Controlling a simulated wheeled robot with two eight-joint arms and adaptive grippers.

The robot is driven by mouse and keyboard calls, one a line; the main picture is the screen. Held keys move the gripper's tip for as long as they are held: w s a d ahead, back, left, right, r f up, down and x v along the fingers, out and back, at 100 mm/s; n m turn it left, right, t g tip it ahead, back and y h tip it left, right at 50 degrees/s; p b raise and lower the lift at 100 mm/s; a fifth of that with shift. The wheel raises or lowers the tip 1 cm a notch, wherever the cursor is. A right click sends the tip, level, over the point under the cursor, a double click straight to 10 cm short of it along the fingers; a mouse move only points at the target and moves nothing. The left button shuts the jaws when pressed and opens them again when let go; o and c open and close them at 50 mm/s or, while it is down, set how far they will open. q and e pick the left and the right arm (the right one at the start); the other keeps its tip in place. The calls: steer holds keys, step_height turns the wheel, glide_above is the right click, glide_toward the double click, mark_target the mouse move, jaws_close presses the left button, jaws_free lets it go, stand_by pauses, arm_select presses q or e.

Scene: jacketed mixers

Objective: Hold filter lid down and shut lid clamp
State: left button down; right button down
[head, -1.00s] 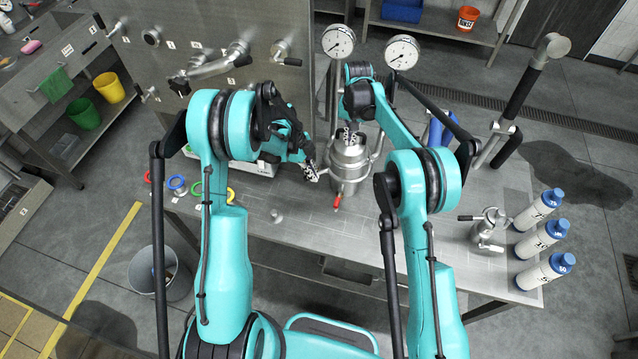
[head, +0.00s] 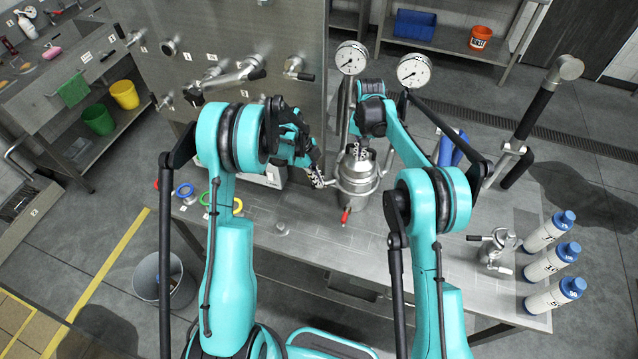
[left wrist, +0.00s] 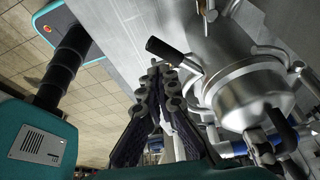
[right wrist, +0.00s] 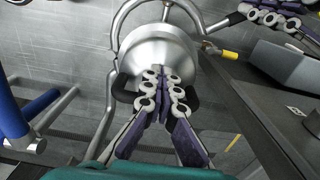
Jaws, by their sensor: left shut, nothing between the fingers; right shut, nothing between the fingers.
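The filter is a steel vessel (head: 355,196) with a domed lid, upright near the back of the bench. The lid (right wrist: 160,50) fills the middle of the right wrist view. My right gripper (right wrist: 160,78) is shut and points down at the lid top; whether it touches cannot be told. My left gripper (head: 319,183) is shut and empty, just left of the vessel. In the left wrist view (left wrist: 165,72) its fingertips are near a lever with a black grip (left wrist: 165,50) at the vessel's side.
Two gauges (head: 351,58) stand behind the vessel. A red-handled valve (head: 346,215) is at its front. Several blue-capped bottles (head: 546,232) and a small steel fitting (head: 497,250) are at the right. Coloured rings (head: 186,193) lie at the left. The front bench middle is mostly clear.

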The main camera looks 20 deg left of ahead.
mark_target(313, 187)
arm_select(q)
steer(key=v, duration=0.5)
steer(key=shift+s+a+r, duration=0.1)
steer(key=shift+r, duration=0.1)
steer(key=shift+s+r, duration=0.1)
steer(key=shift+r, duration=0.15)
steer(key=s+d+r+m+t+y, duration=0.25)
steer(key=s+d+m+y, duration=0.35)
steer(key=m, duration=0.3)
steer(key=w+a+f, duration=0.3)
steer(key=w+f, duration=0.2)
steer(key=f, duration=0.4)
steer(key=shift+f+m, duration=0.3)
steer(key=shift+w, duration=0.1)
